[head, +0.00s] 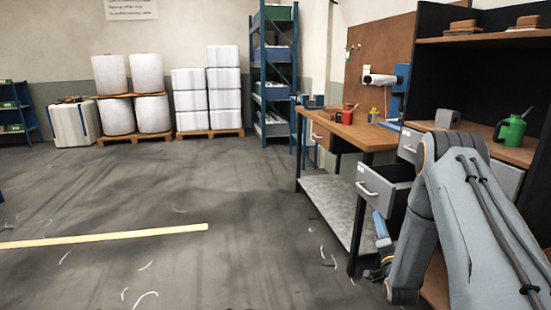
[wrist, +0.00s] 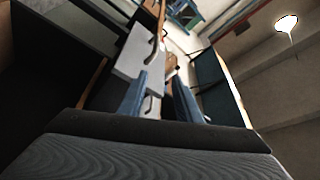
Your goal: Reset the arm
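My gripper (head: 379,250) is low at the right of the head view, in front of the workbench and partly hidden by my own arm. In the wrist view my gripper (wrist: 160,95) shows two blue fingers standing apart, with nothing held between them. A grey drawer (head: 375,190) under the bench is pulled out, above and beside the gripper. Drawer fronts with dark handles (wrist: 135,58) show beyond the fingers in the wrist view.
The wooden workbench (head: 345,130) holds a red can (head: 347,117) and small tools. A green oil can (head: 511,131) stands on the right-hand bench. A yellow floor line (head: 110,236) crosses open floor at left. Wrapped pallets (head: 208,92) and a blue rack (head: 272,70) stand at the back.

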